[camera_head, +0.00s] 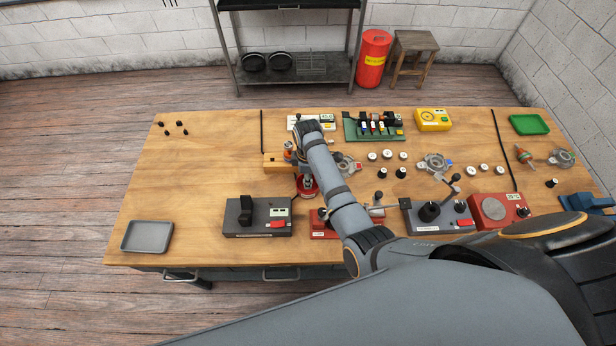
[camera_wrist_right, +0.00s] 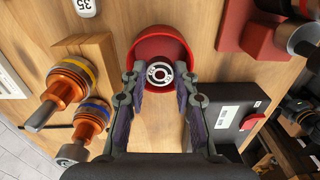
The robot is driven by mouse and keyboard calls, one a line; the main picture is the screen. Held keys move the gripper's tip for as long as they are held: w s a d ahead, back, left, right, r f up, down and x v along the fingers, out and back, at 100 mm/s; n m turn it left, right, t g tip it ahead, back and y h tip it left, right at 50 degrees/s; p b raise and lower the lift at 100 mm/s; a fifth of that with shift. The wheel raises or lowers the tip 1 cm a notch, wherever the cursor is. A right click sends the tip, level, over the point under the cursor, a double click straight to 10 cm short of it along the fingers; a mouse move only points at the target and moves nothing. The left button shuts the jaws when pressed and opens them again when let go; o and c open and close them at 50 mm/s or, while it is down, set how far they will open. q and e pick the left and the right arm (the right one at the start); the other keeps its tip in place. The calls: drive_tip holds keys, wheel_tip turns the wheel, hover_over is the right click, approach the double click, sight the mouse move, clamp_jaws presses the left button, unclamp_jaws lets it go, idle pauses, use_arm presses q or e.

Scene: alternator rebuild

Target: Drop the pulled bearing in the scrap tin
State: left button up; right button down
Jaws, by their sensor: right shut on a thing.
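The scrap tin is a round red tin (camera_head: 309,192), partly hidden by my right arm in the head view. In the right wrist view the red tin (camera_wrist_right: 150,43) lies just beyond the fingertips, with its open mouth facing the camera. My right gripper (camera_wrist_right: 160,79) is shut on the pulled bearing (camera_wrist_right: 159,71), a small pale ring with a dark centre. The bearing is over the tin's mouth in that view; its height above the tin's floor is hard to tell. The right fingertips are hidden behind the arm in the head view. My left gripper is not in view.
A wooden block (camera_head: 273,164) with orange-wound rotors (camera_wrist_right: 68,79) stands left of the tin. A dark grey unit (camera_head: 240,219) with a red switch and a red unit (camera_head: 321,228) stand in front. A grey tray (camera_head: 147,237) lies at the bench's left corner; the bench's left middle is clear.

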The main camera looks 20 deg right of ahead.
drive_tip(key=shift+f, duration=0.15)
idle(0.6)
drive_tip(key=c, duration=1)
unclamp_jaws()
drive_tip(key=c, duration=0.4)
drive_tip(key=shift+o, duration=0.2)
drive_tip(key=shift+r, duration=3.1)
drive_tip(key=shift+a+r, duration=0.1)
drive_tip(key=shift+r, duration=0.9)
